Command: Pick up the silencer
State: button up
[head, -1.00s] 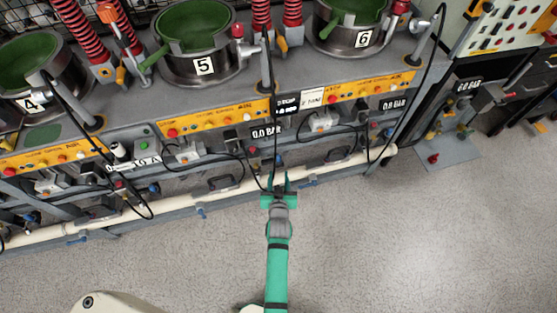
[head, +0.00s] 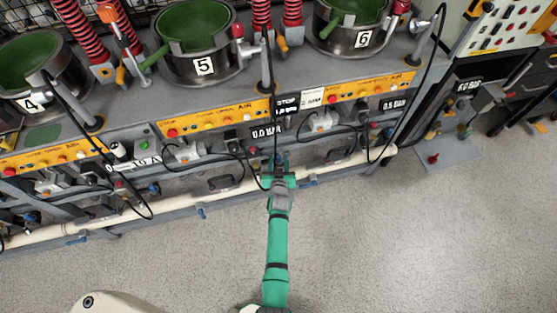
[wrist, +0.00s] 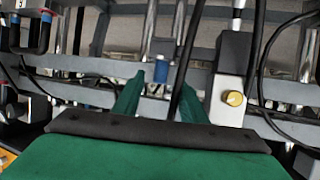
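My gripper (head: 279,159) reaches the front of the press bench, below the panels between stations 5 and 6. In the wrist view its two green fingers (wrist: 160,88) stand apart, with a gap between them. A small blue cylinder (wrist: 161,72) on a light vertical fitting shows beyond the fingertips, roughly in line with the gap. It may be the silencer, but I cannot tell for sure. It looks apart from the fingers. A black cable crosses in front of the right finger. In the head view my gripper and the bench hide this spot.
A pale horizontal pipe (head: 228,192) runs along the low front of the bench. A black hose (head: 269,75) hangs down by my gripper. A block with a yellow knob (wrist: 234,98) stands right of the fingers in the wrist view. The grey floor (head: 390,240) is clear.

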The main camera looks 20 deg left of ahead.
jog(key=shift+w+a+f, duration=0.15)
jog(key=shift+w, duration=0.2)
grip_shut()
